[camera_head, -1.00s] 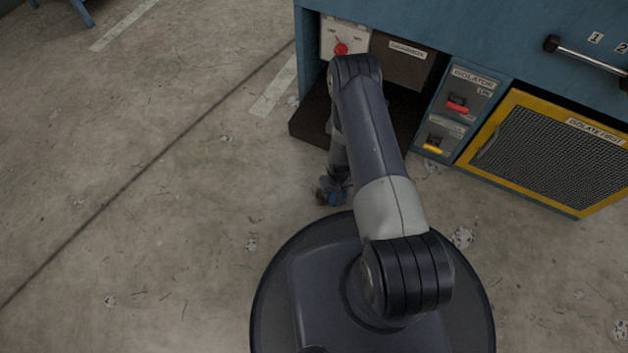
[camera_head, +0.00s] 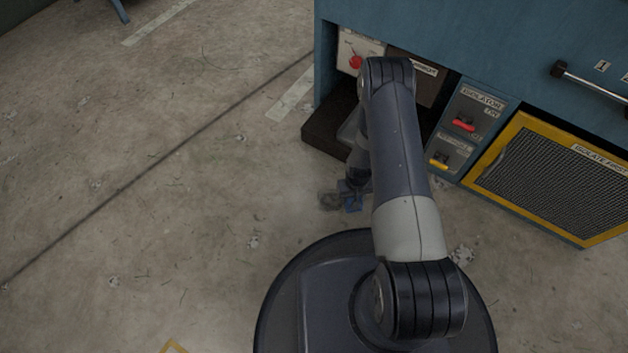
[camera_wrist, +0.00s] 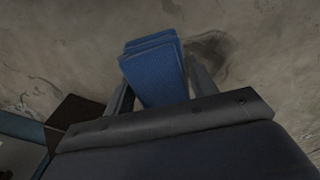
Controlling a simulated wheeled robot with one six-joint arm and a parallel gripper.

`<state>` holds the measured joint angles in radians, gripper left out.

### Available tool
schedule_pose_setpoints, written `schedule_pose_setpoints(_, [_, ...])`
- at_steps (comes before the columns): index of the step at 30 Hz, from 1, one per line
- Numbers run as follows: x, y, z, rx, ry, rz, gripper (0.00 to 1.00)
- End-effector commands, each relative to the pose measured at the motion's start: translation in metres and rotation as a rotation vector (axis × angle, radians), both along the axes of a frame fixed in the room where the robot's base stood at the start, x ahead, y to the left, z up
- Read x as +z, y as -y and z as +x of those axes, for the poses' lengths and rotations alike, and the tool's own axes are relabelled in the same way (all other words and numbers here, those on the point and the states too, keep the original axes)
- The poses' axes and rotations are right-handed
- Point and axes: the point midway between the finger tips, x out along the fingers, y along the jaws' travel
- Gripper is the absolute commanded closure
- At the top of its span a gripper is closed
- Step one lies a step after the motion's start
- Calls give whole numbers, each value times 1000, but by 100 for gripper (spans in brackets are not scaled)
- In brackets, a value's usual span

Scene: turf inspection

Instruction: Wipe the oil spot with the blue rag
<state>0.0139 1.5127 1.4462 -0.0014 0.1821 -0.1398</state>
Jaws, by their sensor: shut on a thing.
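The blue rag (camera_wrist: 155,72) is folded and held between the two fingers of my gripper (camera_wrist: 160,88) in the wrist view. A dark oil spot (camera_wrist: 212,48) lies on the concrete just right of the rag in the wrist view, partly behind the right finger. I cannot tell whether the rag touches the floor.
A blue bench (camera_head: 450,40) stands at the back right, with a dark low plinth (camera_head: 325,135) beside my arm. Isolator switches (camera_head: 462,124) and a yellow-framed mesh panel (camera_head: 560,175) are on its front. The concrete floor (camera_head: 150,190) to the left is clear.

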Motion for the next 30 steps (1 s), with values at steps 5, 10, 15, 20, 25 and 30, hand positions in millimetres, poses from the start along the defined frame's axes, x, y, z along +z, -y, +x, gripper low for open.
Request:
schedule_pose_setpoints(5, [19, -1, 4, 0, 0, 0, 71])
schedule_pose_setpoints(10, [28, -1, 5, 0, -1, 0, 71])
schedule_pose_setpoints(15, [28, -1, 5, -1, -1, 0, 71])
schedule_pose_setpoints(20, [28, -1, 6, -1, -1, 0, 71])
schedule_pose_setpoints(25, [48, -1, 17, -6, 4, 0, 71])
schedule_pose_setpoints(30, [108, -2, 44, -25, 11, 0, 71])
